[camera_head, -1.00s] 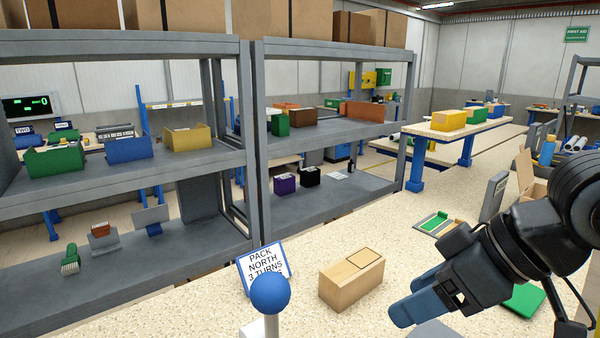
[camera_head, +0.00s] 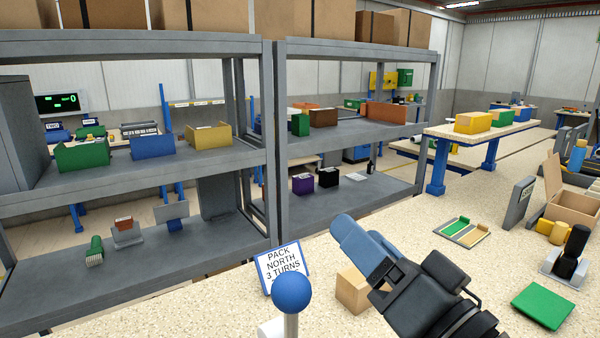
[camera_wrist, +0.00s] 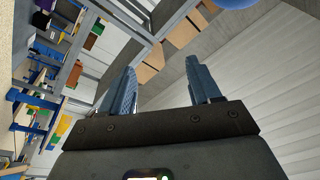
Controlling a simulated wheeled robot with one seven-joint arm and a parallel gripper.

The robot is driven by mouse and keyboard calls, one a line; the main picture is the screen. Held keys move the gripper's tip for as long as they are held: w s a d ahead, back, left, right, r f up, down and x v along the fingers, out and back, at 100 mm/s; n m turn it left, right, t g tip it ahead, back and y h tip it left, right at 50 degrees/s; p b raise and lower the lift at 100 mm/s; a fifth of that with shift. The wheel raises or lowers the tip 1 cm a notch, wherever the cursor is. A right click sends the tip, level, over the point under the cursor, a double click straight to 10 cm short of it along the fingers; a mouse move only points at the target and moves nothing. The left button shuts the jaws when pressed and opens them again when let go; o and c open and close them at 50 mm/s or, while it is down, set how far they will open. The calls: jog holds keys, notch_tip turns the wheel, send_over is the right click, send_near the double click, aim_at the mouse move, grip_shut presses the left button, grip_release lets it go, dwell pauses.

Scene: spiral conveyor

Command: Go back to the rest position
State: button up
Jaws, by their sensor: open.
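My gripper (camera_head: 357,246) has blue fingers and a dark body. In the head view it is raised above the speckled bench at the lower middle, pointing up and to the left, and it covers part of a tan wooden block (camera_head: 352,292). In the wrist view my gripper (camera_wrist: 160,88) shows two blue fingers spread apart with nothing between them. Beyond them are shelf frames, cardboard boxes and a pale wall.
A blue ball on a post (camera_head: 291,292) stands in front of a "PACK NORTH 3 TURNS" sign (camera_head: 281,264). Grey shelving (camera_head: 135,205) with coloured bins stands behind. A green pad (camera_head: 543,306), a joystick (camera_head: 571,255) and an open carton (camera_head: 574,205) are at the right.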

jog(key=s+d+f+m+h, duration=0.25)
jog(key=s+f+h, duration=0.25)
jog(key=s+f, duration=0.35)
jog(key=s+d+f+m+h, duration=0.2)
jog(key=s+d+f+h, duration=0.2)
jog(key=s+f, duration=0.45)
jog(key=s+d+f+n+g, duration=0.1)
jog(key=s+d+f+n, duration=0.2)
jog(key=s, duration=0.6)
jog(key=s+d+n+g, duration=0.2)
jog(key=s+d+n, duration=0.15)
jog(key=s, duration=0.55)
notch_tip(320, 180, down, 10)
jog(key=b, duration=1)
jog(key=shift+d+h, duration=0.4)
jog(key=shift+d, duration=0.05)
jog(key=shift+c, duration=0.3)
